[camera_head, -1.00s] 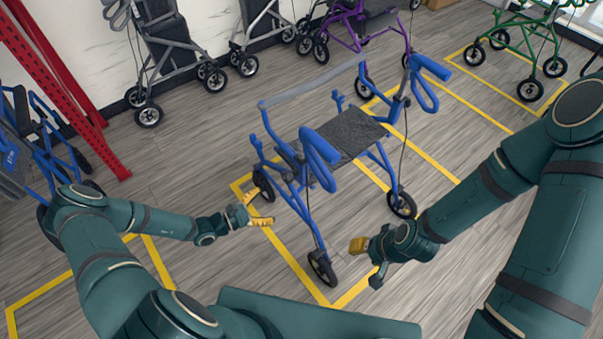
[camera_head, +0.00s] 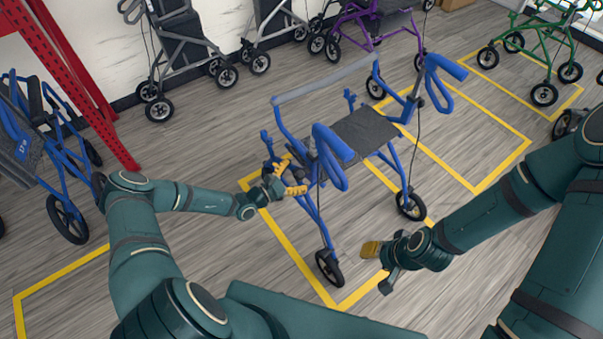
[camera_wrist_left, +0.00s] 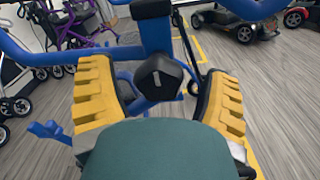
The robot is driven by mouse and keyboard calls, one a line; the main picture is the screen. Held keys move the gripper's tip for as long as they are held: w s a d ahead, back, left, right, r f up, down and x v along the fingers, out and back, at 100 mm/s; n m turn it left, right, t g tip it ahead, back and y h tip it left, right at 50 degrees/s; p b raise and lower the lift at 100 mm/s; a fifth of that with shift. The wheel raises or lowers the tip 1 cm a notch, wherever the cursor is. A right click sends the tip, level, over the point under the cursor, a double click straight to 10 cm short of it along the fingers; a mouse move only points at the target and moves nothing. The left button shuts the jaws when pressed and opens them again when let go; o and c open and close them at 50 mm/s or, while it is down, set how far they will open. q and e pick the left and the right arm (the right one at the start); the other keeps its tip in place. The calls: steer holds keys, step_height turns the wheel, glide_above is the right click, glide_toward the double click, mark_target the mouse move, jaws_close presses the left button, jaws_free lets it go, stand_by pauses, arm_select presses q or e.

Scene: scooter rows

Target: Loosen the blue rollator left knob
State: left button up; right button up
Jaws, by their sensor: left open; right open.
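The blue rollator (camera_head: 316,205) stands upright in a yellow floor box, with a dark grey seat (camera_head: 360,134) and blue loop handles. In the left wrist view its black knob (camera_wrist_left: 159,78) sits on a blue frame tube, between and beyond the two yellow fingers. My left gripper (camera_head: 291,176) is at the rollator's left side; it also shows in the left wrist view (camera_wrist_left: 158,95), open, its fingers apart on either side of the knob. I cannot tell whether either finger touches it. My right gripper (camera_head: 378,266) is open and empty, low to the right of the rollator's front wheel.
Another blue rollator (camera_head: 45,150) stands at the left by a red rack (camera_head: 85,85). Grey rollators (camera_head: 180,55), a purple one (camera_head: 370,25) and a green one (camera_head: 535,45) stand along the back. Bare floor lies between them.

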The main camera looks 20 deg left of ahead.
arm_select(q)
steer(key=shift+x, duration=1.15)
steer(key=c, duration=1.2)
